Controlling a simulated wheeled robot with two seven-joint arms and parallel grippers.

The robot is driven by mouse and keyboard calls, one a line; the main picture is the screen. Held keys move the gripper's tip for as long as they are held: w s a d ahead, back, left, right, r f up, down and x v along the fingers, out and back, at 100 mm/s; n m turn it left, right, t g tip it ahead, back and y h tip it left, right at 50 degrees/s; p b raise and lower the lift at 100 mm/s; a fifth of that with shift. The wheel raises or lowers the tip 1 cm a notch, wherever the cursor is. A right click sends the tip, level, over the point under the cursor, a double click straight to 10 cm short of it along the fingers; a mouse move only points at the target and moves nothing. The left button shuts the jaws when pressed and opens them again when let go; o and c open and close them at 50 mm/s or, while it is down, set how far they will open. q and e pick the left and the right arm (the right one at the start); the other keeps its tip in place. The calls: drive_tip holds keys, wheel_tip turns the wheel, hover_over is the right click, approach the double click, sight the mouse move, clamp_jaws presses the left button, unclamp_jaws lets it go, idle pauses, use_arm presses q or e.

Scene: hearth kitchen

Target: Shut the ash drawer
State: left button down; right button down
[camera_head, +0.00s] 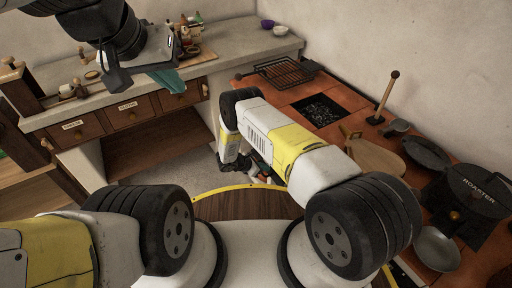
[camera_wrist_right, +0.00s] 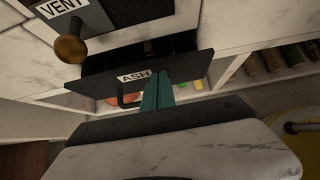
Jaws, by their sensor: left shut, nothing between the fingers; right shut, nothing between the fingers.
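In the head view my right forearm hides most of that gripper and the drawer is not visible. My left gripper (camera_head: 168,82) is shut and empty, in front of the left counter.
A VENT plate with a round knob (camera_wrist_right: 70,47) is above the ash drawer. In the head view the orange-topped stove counter (camera_head: 290,94) carries a grill rack, a wooden board (camera_head: 375,155), pans and a roaster (camera_head: 480,190). Labelled wooden drawers (camera_head: 130,112) are under the left counter.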

drive_tip(key=shift+w+d, duration=0.3)
drive_tip(key=shift+d, duration=0.15)
drive_tip(key=shift+w+d, duration=0.45)
drive_tip(key=shift+d, duration=0.3)
drive_tip(key=shift+w+d, duration=0.4)
drive_tip(key=shift+d, duration=0.4)
drive_tip(key=shift+w+d, duration=0.45)
drive_tip(key=shift+d, duration=0.3)
